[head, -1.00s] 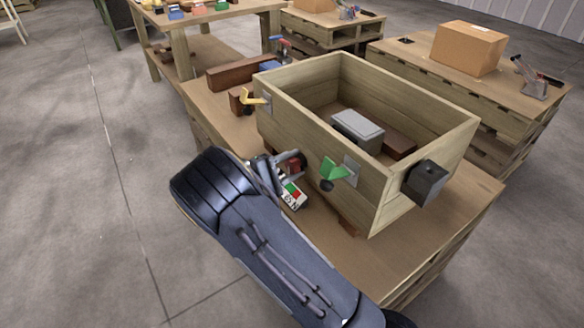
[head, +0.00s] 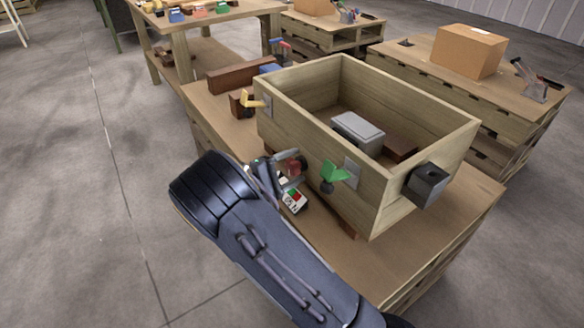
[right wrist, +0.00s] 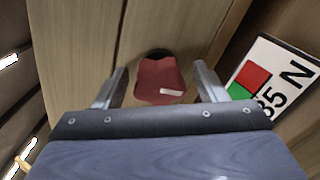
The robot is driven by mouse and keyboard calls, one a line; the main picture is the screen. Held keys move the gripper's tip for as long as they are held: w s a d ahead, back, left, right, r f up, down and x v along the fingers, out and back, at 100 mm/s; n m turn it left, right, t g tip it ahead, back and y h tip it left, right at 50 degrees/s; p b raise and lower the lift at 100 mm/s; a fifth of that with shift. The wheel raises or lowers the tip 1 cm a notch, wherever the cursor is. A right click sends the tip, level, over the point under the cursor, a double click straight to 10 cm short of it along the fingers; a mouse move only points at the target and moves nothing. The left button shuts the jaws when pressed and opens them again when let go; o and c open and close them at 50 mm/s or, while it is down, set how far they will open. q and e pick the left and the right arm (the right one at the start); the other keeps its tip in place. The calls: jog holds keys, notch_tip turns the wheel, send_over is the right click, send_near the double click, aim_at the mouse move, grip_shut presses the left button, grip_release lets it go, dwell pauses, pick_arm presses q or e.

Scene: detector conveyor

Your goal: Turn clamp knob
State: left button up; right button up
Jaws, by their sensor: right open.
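The clamp knob is red (right wrist: 160,80) and sits on the wooden side wall of an open box (head: 380,188). In the right wrist view it lies between the two spread fingers of my right gripper (right wrist: 160,88), apart from both as far as I can see. The gripper is open and empty. A green knob (head: 334,173) and a yellow knob (head: 250,101) are on the same wall. My left gripper is not in view.
A white card with red and green squares (head: 293,200) is close to my right gripper, on the right in the wrist view. A dark block (head: 426,184) sticks out of the box's right wall. A grey block (head: 357,129) lies inside the box.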

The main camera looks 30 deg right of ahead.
jog(key=a+p, duration=0.1)
jog(key=a, duration=0.6)
jog(key=shift+s+a, duration=0.3)
jog(key=shift+a, duration=0.1)
dwell(0.6)
jog(key=d+n, duration=0.2)
jog(key=n, duration=0.2)
jog(key=d+n, duration=0.3)
jog(key=n, duration=0.2)
jog(key=d+n, duration=0.2)
jog(key=n, duration=0.3)
jog(key=shift+w+d+r, duration=0.25)
jog(key=shift+w+r, duration=0.1)
jog(key=shift+r, duration=0.05)
jog(key=shift+c, duration=0.2)
